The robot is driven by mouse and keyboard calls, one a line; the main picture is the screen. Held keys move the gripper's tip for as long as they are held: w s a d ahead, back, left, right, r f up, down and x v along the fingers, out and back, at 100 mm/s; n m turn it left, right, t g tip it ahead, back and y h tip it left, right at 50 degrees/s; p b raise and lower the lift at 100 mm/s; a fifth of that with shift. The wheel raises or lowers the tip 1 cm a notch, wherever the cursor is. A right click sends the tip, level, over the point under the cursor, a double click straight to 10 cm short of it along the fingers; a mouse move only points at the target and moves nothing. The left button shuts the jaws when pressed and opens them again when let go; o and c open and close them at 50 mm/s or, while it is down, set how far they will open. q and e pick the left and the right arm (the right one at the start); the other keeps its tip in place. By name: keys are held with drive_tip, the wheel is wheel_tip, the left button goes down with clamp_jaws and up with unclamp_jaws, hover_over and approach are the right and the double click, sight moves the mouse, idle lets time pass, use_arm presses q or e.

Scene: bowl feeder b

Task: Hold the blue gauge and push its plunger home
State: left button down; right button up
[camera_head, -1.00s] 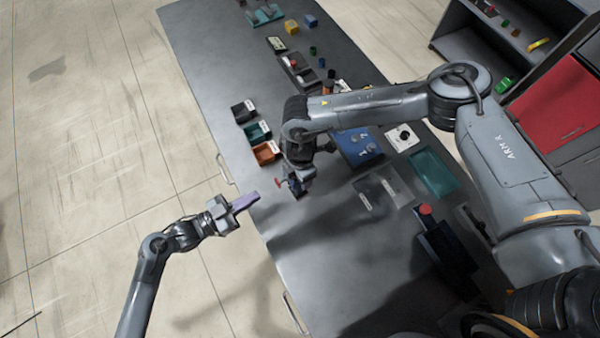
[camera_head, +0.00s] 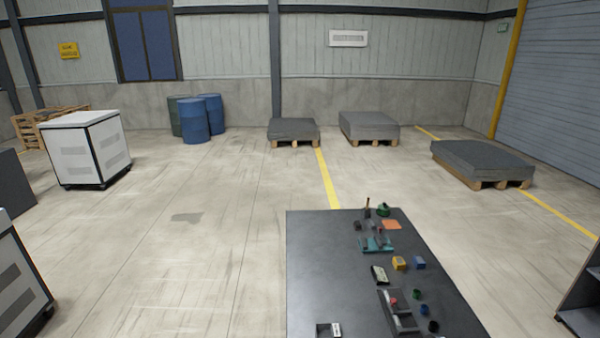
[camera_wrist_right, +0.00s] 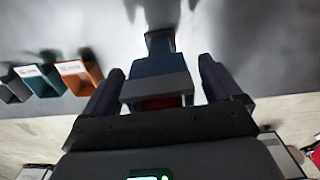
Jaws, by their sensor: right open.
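In the right wrist view, the blue gauge (camera_wrist_right: 158,66) stands between the two dark fingers of my right gripper (camera_wrist_right: 161,64). A grey band crosses its near side, and a red part (camera_wrist_right: 164,102), likely the plunger head, shows below that, partly hidden by the gripper body. The fingers are apart, with a gap visible on the right side; whether the left finger touches the gauge I cannot tell. Neither gripper nor the gauge shows in the head view. My left gripper is in no current view.
In the right wrist view, an orange bin (camera_wrist_right: 80,76) and a teal bin (camera_wrist_right: 40,80) stand left of the gauge. The head view shows the table's far end (camera_head: 325,260) with a yellow block (camera_head: 399,263) and other small parts; open floor surrounds it.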

wheel_tip(320, 180, up, 11)
drive_tip(key=shift+d+f, duration=0.1)
drive_tip(key=shift+w+d+r, duration=0.1)
drive_tip(key=shift+d+r, duration=0.2)
drive_tip(key=shift+d, duration=0.15)
drive_tip(key=w+d, duration=0.1)
drive_tip(key=d, duration=0.6)
drive_tip(key=shift+p, duration=0.45)
drive_tip(key=shift+a, duration=0.15)
